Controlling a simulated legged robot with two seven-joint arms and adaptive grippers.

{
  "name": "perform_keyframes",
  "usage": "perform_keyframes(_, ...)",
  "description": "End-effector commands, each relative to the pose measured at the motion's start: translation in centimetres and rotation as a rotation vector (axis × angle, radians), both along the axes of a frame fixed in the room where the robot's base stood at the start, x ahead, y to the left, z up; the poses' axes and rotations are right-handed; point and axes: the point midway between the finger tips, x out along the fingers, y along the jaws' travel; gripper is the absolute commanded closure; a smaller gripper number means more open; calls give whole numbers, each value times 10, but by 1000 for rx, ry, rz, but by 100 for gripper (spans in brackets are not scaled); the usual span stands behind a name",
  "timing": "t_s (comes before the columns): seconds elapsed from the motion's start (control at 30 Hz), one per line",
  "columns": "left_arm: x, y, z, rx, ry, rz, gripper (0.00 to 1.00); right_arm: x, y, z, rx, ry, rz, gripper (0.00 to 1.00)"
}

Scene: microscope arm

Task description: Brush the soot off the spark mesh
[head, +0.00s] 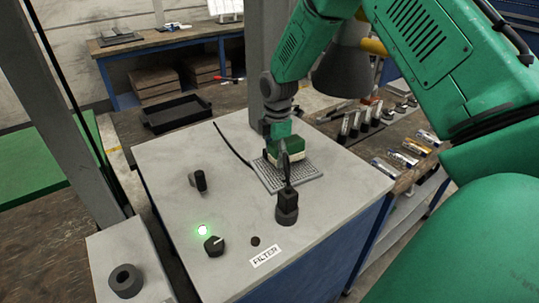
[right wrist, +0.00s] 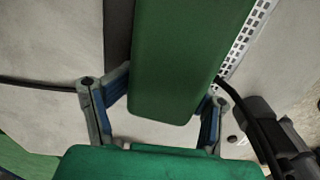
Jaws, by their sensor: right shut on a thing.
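My right gripper (head: 279,138) is over the grey bench top and shut on a brush with a green back and pale bristles (head: 284,154). In the right wrist view the brush's green back (right wrist: 188,60) lies between the two fingers. The spark mesh (head: 298,180), a grey perforated square, lies on the bench top under the brush. The bristles appear to be at the mesh's far part, though contact is unclear. A strip of mesh shows beside the brush in the right wrist view (right wrist: 243,45). Soot cannot be made out. My left gripper is out of view.
A black upright fitting (head: 287,205) stands at the mesh's near edge. A black knob (head: 214,245), a green lamp (head: 203,230), another black fitting (head: 198,181) and a FILTER label (head: 266,256) are on the bench top. A grey post (head: 266,60) rises behind.

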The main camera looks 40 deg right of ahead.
Motion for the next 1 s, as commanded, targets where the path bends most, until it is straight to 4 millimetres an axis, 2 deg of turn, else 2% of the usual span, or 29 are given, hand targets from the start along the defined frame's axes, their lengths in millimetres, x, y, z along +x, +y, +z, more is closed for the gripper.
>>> perform_keyframes(0.37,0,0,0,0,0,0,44,-2,-1,-6,-1,12,-3,93)
perform_keyframes(0.7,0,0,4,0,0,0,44,2,22,-4,1,13,-1,92)
perform_keyframes(1.0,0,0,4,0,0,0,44,4,26,-1,0,6,-1,92)
